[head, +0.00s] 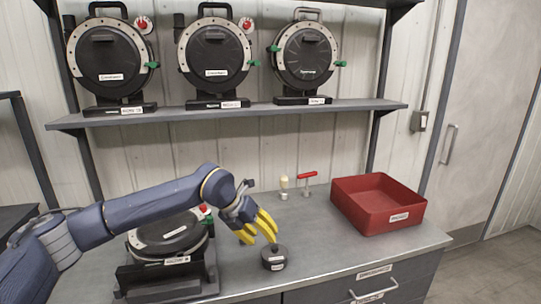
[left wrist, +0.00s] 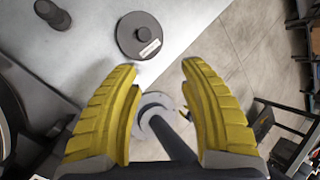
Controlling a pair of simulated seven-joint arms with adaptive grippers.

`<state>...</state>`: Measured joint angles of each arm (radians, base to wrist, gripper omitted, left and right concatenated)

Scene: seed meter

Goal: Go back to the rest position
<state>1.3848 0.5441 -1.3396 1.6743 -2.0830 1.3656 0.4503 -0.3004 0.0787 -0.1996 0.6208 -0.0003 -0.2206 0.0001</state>
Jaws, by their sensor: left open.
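My left gripper (head: 260,238) reaches over the bench from the left, its yellow fingers spread. In the left wrist view the two fingers (left wrist: 160,68) stand wide apart with nothing held between them. A small dark round piece with a knob and a white label (head: 274,257) stands on the bench close by the fingertips. A dark round labelled disc with a knob also shows in the left wrist view (left wrist: 139,36), beyond the fingertips and apart from them. My right gripper is not in view.
A black seed meter (head: 168,235) lies on a stand under my left arm. A red bin (head: 378,219), a red-handled tool (head: 307,181) and a small pale-topped item (head: 284,187) are on the bench (head: 335,252). Three upright meters (head: 110,62) line the shelf (head: 250,110).

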